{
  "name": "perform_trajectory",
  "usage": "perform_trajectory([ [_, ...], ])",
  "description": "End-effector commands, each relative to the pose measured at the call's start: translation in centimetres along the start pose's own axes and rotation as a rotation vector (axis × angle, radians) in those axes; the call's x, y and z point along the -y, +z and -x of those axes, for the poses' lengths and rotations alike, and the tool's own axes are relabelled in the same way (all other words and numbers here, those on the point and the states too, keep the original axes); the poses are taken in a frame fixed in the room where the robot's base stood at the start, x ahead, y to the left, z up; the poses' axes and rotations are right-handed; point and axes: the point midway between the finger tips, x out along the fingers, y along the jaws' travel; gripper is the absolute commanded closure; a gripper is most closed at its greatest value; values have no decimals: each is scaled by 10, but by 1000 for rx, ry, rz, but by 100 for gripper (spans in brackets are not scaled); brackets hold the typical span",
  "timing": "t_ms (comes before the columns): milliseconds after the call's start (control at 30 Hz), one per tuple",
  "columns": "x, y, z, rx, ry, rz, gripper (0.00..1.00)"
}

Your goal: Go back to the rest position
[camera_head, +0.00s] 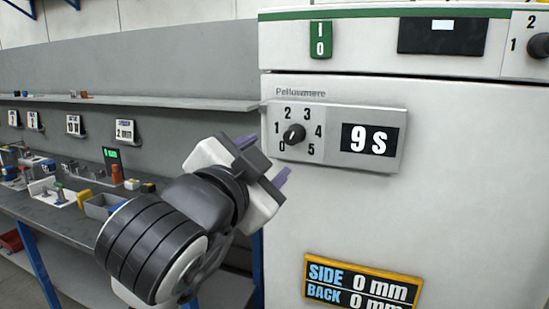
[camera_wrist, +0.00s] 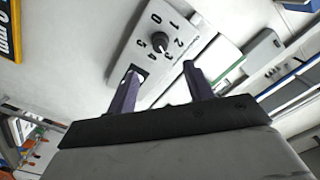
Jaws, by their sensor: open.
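My gripper (camera_head: 264,160) is open and empty in front of the white machine (camera_head: 455,190), just left of and below its control panel (camera_head: 330,162). Its two purple fingers also show apart in the wrist view (camera_wrist: 160,72), with nothing between them. The panel carries a dark knob (camera_head: 293,134) with a scale from 0 to 5, and a black display reading "9 S" (camera_head: 370,140). The knob shows beyond the fingers in the wrist view (camera_wrist: 160,41), apart from them. Its exact setting is too small to tell.
A yellow-framed sign (camera_head: 362,284) reads SIDE 0 mm, BACK 0 mm. A green switch (camera_head: 320,40) and another dial (camera_head: 539,45) sit higher on the machine.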

Motion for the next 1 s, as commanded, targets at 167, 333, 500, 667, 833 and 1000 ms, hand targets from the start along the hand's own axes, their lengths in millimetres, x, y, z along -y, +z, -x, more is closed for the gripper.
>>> perform_trajectory([
  [167,0,0,11,0,-1,-1,48],
  [333,0,0,11,0,0,-1,48],
  [500,1,0,11,-3,-4,3,48],
  [667,33,0,19,-119,-143,109,48],
  [833,104,14,61,-346,-481,270,48],
  [1000,158,47,137,-543,-861,315,48],
])
